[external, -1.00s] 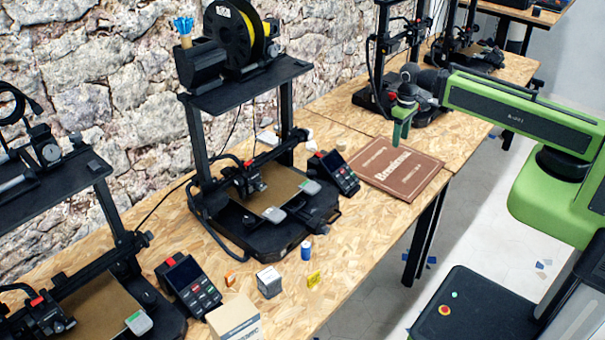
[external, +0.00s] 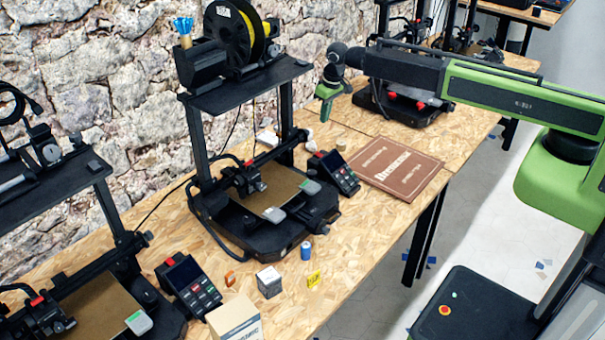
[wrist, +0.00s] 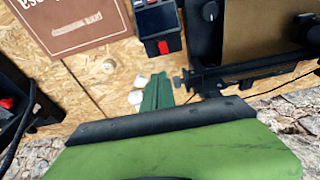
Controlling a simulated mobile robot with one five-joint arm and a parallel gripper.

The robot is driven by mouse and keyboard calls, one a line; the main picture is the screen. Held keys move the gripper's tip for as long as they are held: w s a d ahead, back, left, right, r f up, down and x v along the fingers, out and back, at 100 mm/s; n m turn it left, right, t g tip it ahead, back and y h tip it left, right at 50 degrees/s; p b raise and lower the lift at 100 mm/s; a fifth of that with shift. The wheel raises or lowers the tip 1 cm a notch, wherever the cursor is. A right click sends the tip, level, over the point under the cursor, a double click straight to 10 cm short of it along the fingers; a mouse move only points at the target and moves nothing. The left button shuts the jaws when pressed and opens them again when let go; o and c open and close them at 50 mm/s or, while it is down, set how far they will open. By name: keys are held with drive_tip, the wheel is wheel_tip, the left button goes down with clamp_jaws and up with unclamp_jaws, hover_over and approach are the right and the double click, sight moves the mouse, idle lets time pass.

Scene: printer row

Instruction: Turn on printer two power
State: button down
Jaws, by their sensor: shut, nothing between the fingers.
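A black printer (external: 265,205) with a yellow filament spool stands in the middle of the row; no label shows whether it is printer two. Its control box (external: 334,172) has a screen, keys and a red part at its rear. In the wrist view the box (wrist: 155,20) is at the top, its red switch-like part (wrist: 163,46) facing my fingers. My green gripper (external: 325,112) is shut and empty, pointing down above the table, behind and right of the box. The fingers also show in the wrist view (wrist: 158,92), apart from the box. The switch position is unclear.
A brown book or board (external: 397,168) lies right of the control box. Another printer (external: 400,100) stands behind my gripper, and one (external: 85,300) at the left. Small white objects (wrist: 138,90) lie by my fingers. A stone wall runs behind the table.

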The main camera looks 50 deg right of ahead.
sight(318, 153)
drive_tip(key=shift+s+a+r, duration=0.3)
drive_tip(key=shift+s+a, duration=0.1)
drive_tip(key=shift+a, duration=0.3)
drive_tip(key=shift+f, duration=0.1)
drive_tip(key=f+b, duration=0.4)
drive_tip(key=w+f+b, duration=0.1)
drive_tip(key=f+b, duration=0.4)
drive_tip(key=w+f+b, duration=0.1)
drive_tip(key=f+b, duration=0.3)
drive_tip(key=shift+w+f+b, duration=0.2)
drive_tip(key=shift+b, duration=0.15)
drive_tip(key=shift+f, duration=0.1)
